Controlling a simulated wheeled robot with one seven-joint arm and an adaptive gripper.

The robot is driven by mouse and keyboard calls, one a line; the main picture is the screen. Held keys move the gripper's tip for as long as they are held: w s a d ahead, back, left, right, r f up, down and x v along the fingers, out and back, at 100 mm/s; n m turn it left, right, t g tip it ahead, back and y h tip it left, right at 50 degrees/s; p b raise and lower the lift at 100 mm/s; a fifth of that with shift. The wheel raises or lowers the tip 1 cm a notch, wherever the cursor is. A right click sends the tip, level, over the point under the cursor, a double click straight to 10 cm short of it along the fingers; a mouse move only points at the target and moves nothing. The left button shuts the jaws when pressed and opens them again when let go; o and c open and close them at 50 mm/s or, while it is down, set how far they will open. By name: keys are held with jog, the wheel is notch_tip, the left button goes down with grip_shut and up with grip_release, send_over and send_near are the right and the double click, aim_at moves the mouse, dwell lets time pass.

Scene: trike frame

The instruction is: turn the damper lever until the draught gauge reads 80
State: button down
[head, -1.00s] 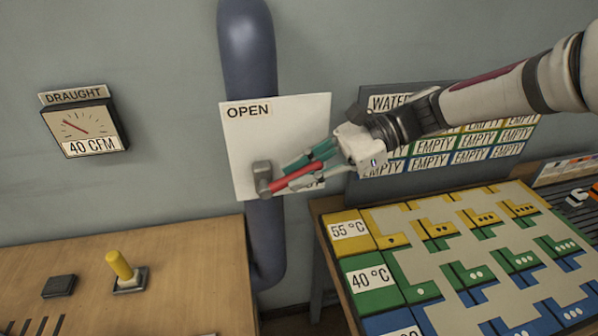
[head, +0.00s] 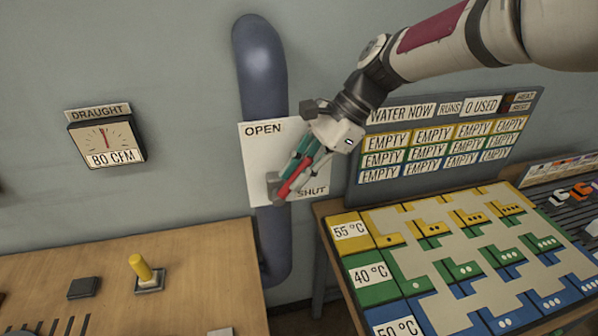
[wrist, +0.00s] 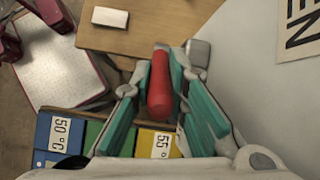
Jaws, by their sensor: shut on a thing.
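The draught gauge (head: 107,146) hangs on the wall at left in the head view and reads 80 CFM, its needle near upright. The damper lever has a red handle (head: 294,180) and a grey pivot block (head: 274,187) on a white plate (head: 260,160) marked OPEN at top and SHUT at lower right. The handle slants up and right from the pivot. My gripper (head: 300,172) is shut on the red handle, its teal-padded fingers on either side. In the wrist view the red handle (wrist: 160,88) lies between the fingers, the pivot block (wrist: 198,52) just beyond.
A blue-grey pipe (head: 262,70) runs behind the plate. A wooden table (head: 200,270) at lower left holds a yellow peg (head: 141,268). A coloured board (head: 440,260) lies at right below a WATER NOW panel (head: 440,140).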

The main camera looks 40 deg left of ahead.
dwell(0.3)
jog(key=c, duration=1.6)
grip_release()
jog(key=shift+r, duration=0.1)
jog(key=shift+o, duration=0.2)
jog(key=shift+a, duration=0.1)
jog(key=v, duration=1.2)
